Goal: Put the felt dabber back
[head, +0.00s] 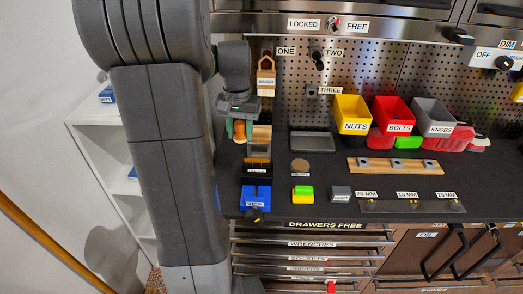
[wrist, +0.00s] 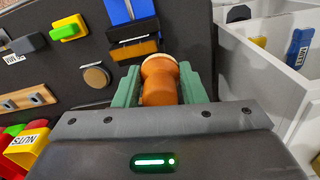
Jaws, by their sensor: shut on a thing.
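The felt dabber (wrist: 160,82) has an orange, rounded handle and a paler, cream-tan end with a rim. In the wrist view it sits between the two green fingers of my gripper (wrist: 161,88), which is shut on it. In the head view my gripper (head: 239,128) is at the left end of the workbench, pointing down, with the orange dabber (head: 239,133) between its fingers. It appears held above the bench's left edge. The dabber's lower end is hard to make out in the head view.
A round tan disc (head: 300,166) and grey tray (head: 312,143) lie farther right. A brush (head: 266,78) hangs on the pegboard. White shelves (head: 105,140) stand left.

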